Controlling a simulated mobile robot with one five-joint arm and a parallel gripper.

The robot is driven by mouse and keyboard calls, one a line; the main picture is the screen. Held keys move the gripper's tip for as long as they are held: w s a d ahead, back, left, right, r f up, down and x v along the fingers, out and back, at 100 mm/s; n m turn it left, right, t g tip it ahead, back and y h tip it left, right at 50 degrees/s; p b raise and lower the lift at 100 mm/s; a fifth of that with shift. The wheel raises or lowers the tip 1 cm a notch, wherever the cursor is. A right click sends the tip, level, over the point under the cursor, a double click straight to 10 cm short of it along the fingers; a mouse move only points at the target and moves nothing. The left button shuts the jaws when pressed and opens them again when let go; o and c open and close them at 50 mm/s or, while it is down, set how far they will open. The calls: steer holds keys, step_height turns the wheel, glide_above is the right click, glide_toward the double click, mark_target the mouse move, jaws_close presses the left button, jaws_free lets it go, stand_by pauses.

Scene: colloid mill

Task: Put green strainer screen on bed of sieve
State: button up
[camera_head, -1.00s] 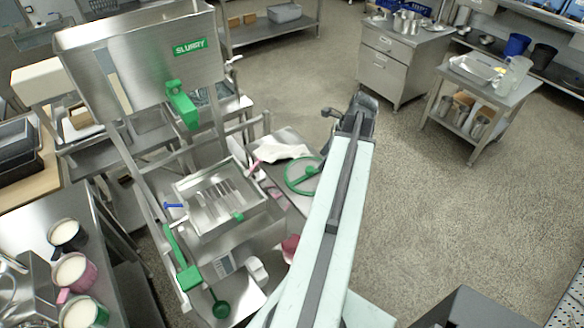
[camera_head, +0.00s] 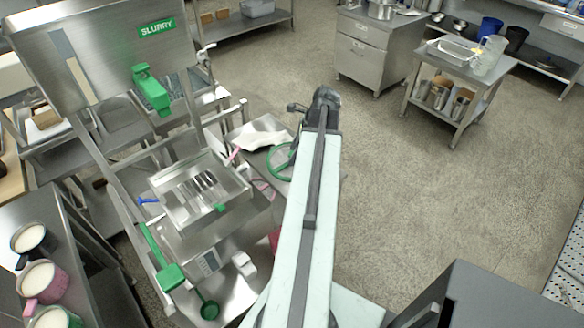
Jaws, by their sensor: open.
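The green strainer screen (camera_head: 272,163) is a round green-rimmed hoop lying on a small steel side table (camera_head: 268,124). My arm covers its right part. The bed of the sieve (camera_head: 179,210) is a shallow square steel tray with dark slots, left of the screen and set into the steel machine. It has a small green tab at its front edge, and nothing lies on it. My gripper (camera_head: 298,108) is at the far end of my extended arm, above and beyond the screen, apart from it. It is small and dark in this view, and it is open and empty.
A white cloth (camera_head: 262,138) lies beside the screen. A steel hopper with a SLURRY label (camera_head: 157,28) and green handle (camera_head: 150,90) rises behind the sieve. Milk-filled mugs (camera_head: 40,278) stand at lower left. The floor right of my arm is clear up to a cart (camera_head: 460,82).

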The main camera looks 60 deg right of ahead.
steer(key=shift+r, duration=0.1)
jaws_close()
steer(key=shift+r, duration=0.1)
steer(key=shift+r+p, duration=0.65)
steer(key=shift+p, duration=0.2)
step_height(320, 180, up, 2)
steer(key=shift+r+p, duration=0.15)
steer(key=shift+p, duration=1)
steer(key=s+r+p, duration=0.1)
steer(key=s, duration=1.5)
